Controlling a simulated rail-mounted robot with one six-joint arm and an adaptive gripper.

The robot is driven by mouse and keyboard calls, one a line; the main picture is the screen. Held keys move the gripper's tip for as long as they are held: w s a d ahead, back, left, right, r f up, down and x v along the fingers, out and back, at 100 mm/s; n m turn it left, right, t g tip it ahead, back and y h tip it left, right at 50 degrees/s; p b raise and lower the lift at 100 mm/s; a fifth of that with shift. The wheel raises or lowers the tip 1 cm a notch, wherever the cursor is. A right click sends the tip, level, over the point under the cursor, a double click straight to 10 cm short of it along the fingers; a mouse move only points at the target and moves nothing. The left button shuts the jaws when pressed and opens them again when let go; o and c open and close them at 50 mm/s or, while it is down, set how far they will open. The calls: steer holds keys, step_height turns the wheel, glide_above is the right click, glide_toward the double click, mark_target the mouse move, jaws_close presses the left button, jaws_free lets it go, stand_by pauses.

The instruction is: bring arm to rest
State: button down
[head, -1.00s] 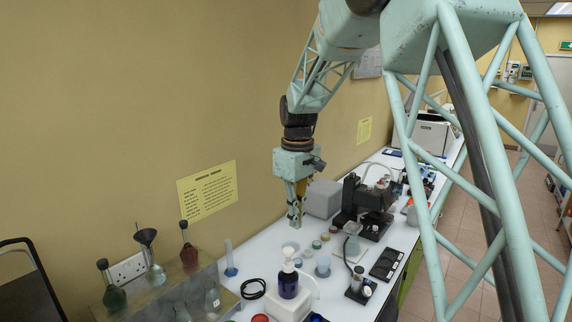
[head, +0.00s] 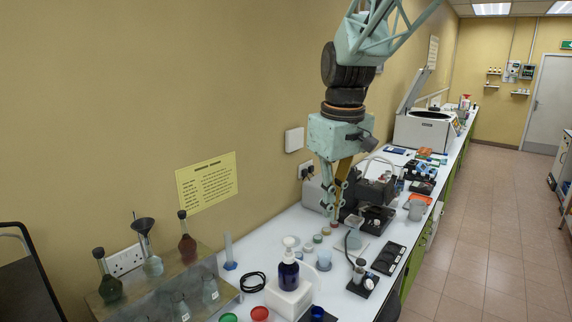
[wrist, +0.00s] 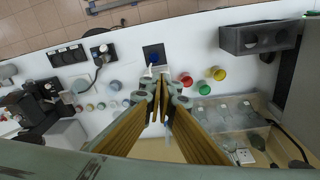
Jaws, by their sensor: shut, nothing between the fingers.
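My gripper (head: 335,215) hangs from my pale green arm, fingers pointing down, above the white bench (head: 262,232) near the yellow wall. Its fingers are shut with nothing between them. In the wrist view my gripper (wrist: 162,88) shows its two fingers close together, over the bench near a dark square holder (wrist: 154,57). In the head view the fingers are apart from the small round jars (head: 318,238) just below and in front. Their exact height above the bench is hard to tell.
A blue pump bottle (head: 288,274) stands in a white holder at the front. A dark microscope-like instrument (head: 376,195) is behind the gripper. A rack with glass flasks (head: 152,262) is at the left. A white centrifuge-like machine (head: 425,130) stands farther back. The tiled floor at right is clear.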

steer(key=s+d+f+m+t+b, duration=0.1)
steer(key=s+d+f+m+b, duration=0.1)
steer(key=s, duration=1)
steer(key=s+d+f+m+b, duration=0.2)
steer(key=s+d+f+b, duration=0.1)
steer(key=s, duration=1)
steer(key=s+d+f+m+t+b, duration=0.1)
steer(key=s+d+b, duration=0.4)
steer(key=s, duration=0.7)
step_height(320, 180, down, 2)
steer(key=shift+s+f+m+t+b, duration=0.1)
steer(key=shift+s+m+t+b, duration=0.25)
steer(key=shift+m, duration=0.45)
stand_by(0.6)
